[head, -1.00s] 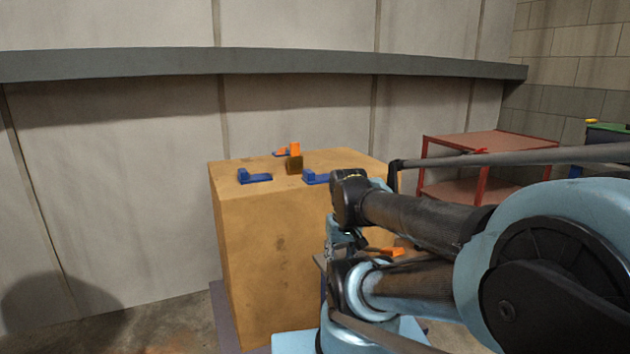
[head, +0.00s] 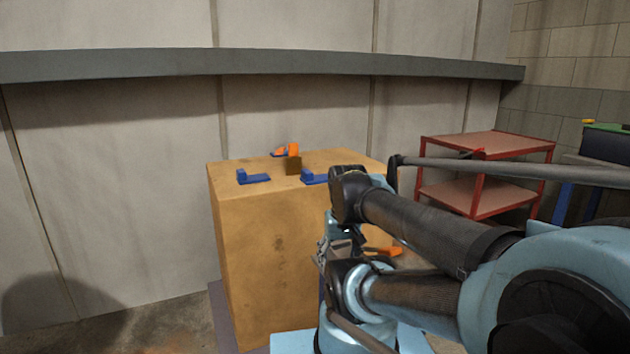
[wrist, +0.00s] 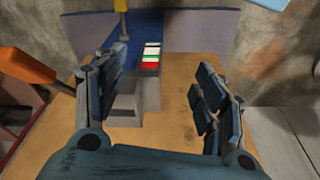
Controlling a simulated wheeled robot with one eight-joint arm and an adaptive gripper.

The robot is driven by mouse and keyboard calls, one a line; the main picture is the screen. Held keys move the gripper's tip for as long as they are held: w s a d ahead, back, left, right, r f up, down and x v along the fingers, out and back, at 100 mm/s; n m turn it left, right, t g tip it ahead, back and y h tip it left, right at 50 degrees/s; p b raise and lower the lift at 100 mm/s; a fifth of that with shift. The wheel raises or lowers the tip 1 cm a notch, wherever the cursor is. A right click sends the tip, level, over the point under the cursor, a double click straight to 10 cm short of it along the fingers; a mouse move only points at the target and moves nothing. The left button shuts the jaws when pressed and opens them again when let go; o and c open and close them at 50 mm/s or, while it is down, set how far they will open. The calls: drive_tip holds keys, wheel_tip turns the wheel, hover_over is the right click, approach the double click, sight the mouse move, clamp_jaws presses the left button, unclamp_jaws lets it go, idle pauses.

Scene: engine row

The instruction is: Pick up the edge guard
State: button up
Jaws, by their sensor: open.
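I cannot tell for sure which piece is the edge guard. On the tan block (head: 262,240) stand two blue L-shaped pieces, one on the left (head: 252,177) and one on the right (head: 313,177), partly covered by my arm. A small brown upright piece (head: 293,166) is between them, with an orange piece (head: 291,150) behind it. My gripper (head: 329,246) is low in front of the block, partly hidden by my arm. In the wrist view my gripper (wrist: 160,65) is open, with a grey stepped piece (wrist: 124,105) showing between the fingers; contact is unclear.
A red two-shelf cart (head: 488,146) stands at the right. Another orange piece (head: 384,251) shows behind my arm. Floor left of the block is clear.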

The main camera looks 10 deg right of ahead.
drive_tip(key=shift+o, duration=0.4)
drive_tip(key=w+r+m+g, duration=0.1)
drive_tip(key=w+r+m, duration=0.6)
drive_tip(key=w+r, duration=0.9)
wheel_tip(320, 180, up, 2)
drive_tip(key=shift+a+r, duration=0.15)
drive_tip(key=shift+a, duration=0.25)
wheel_tip(320, 180, up, 10)
drive_tip(key=m+g, duration=0.1)
drive_tip(key=m, duration=0.7)
hover_over(308, 171)
drive_tip(key=d, duration=0.1)
wheel_tip(308, 171, down, 11)
drive_tip(key=shift+r, duration=0.15)
drive_tip(key=f, duration=0.4)
drive_tip(key=shift+w+a+f, duration=0.15)
drive_tip(key=shift+w+a, duration=0.1)
drive_tip(key=shift+a, duration=0.15)
drive_tip(key=shift+f, duration=0.55)
drive_tip(key=c, duration=1.2)
